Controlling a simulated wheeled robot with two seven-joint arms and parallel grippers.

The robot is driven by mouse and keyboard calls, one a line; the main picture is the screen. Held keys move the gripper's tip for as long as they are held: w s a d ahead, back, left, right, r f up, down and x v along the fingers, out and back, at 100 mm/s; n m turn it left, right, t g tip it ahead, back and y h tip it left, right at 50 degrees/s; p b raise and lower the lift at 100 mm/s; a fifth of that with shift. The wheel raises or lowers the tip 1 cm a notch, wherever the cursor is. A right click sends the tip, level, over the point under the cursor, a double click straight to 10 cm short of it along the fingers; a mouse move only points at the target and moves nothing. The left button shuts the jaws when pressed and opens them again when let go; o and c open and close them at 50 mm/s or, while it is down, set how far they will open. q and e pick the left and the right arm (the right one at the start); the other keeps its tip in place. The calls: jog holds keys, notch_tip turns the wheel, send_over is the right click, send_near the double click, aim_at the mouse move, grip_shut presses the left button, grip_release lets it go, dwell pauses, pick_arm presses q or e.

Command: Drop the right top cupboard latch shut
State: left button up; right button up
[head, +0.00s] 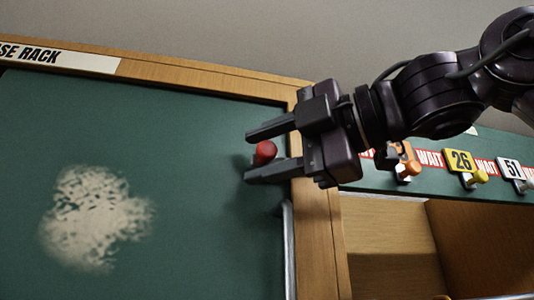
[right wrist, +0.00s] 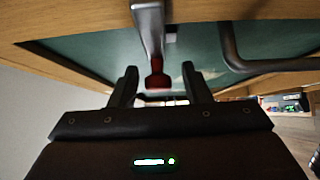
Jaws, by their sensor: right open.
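The latch shows as a red round knob (head: 266,151) near the upper right corner of the green cupboard panel (head: 190,160). In the right wrist view, its grey arm (right wrist: 150,30) ends in the red knob (right wrist: 157,80). My right gripper (head: 249,156) is open, with one finger above and one below the knob in the head view. In the right wrist view, the knob lies between the two fingers (right wrist: 159,70), with gaps on both sides. Most of the latch arm is hidden by the gripper in the head view. My left gripper is not in view.
A wooden frame (head: 315,235) edges the panel, and a grey bar handle (head: 288,250) stands out just below the gripper. To the right, numbered tags such as the yellow 26 (head: 461,161) hang on pegs above open wooden compartments (head: 390,228).

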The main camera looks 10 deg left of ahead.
jog(key=shift+d, duration=0.1)
jog(key=shift+s+d, duration=0.15)
jog(key=shift+d, duration=0.15)
jog(key=b+v, duration=0.2)
jog(key=v, duration=0.5)
jog(key=shift+a, duration=0.1)
